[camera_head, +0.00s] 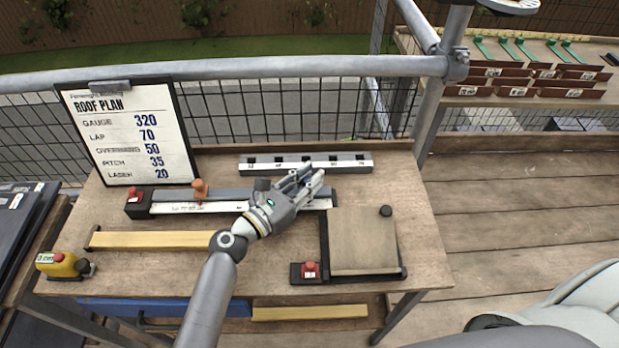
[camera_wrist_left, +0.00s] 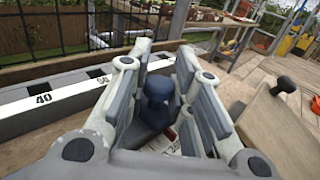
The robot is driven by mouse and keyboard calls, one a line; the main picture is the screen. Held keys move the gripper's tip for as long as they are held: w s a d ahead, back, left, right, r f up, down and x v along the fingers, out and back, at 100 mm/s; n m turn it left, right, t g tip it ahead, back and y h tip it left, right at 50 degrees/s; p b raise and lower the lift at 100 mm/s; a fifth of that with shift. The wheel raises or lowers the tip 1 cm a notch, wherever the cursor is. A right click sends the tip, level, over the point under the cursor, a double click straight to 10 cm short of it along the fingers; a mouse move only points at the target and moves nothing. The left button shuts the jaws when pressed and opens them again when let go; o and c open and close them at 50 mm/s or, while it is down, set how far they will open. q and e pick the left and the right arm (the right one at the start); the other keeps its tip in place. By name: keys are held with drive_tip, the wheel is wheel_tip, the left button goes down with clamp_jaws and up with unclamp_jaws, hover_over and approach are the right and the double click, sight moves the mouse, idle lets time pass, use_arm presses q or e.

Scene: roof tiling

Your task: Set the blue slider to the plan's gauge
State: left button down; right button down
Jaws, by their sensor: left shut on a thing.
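The roof plan (camera_head: 128,135) stands on a clipboard at the back left and reads gauge 320. A long measuring rail with a white scale (camera_head: 190,208) lies on the bench, with an orange knob (camera_head: 200,188) near its left end. My left gripper (camera_head: 306,182) is over the rail's right part, its fingers closed around the dark blue slider knob (camera_wrist_left: 158,92). The knob sits between the fingers in the left wrist view; the gripper hides it in the head view. The scale reading at the slider is hidden. My right gripper is out of view.
A grey block with numbered slots (camera_head: 300,168) lies behind the rail. A board on a dark frame (camera_head: 360,240) with a black knob is at the right, and a wooden strip (camera_head: 150,240) at the front left. A yellow device (camera_head: 60,264) sits at the left corner.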

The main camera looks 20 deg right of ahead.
use_arm(q)
drive_tip(key=a, duration=0.2)
drive_tip(key=w+a, duration=0.1)
drive_tip(key=shift+a, duration=0.4)
drive_tip(key=c, duration=1.3)
unclamp_jaws()
drive_tip(key=shift+w+d, duration=0.1)
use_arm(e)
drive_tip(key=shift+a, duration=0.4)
use_arm(q)
drive_tip(key=shift+s+a+f, duration=0.1)
drive_tip(key=shift+s+a, duration=0.15)
drive_tip(key=shift+a, duration=0.15)
drive_tip(key=v, duration=1.1)
drive_tip(key=shift+a, duration=0.1)
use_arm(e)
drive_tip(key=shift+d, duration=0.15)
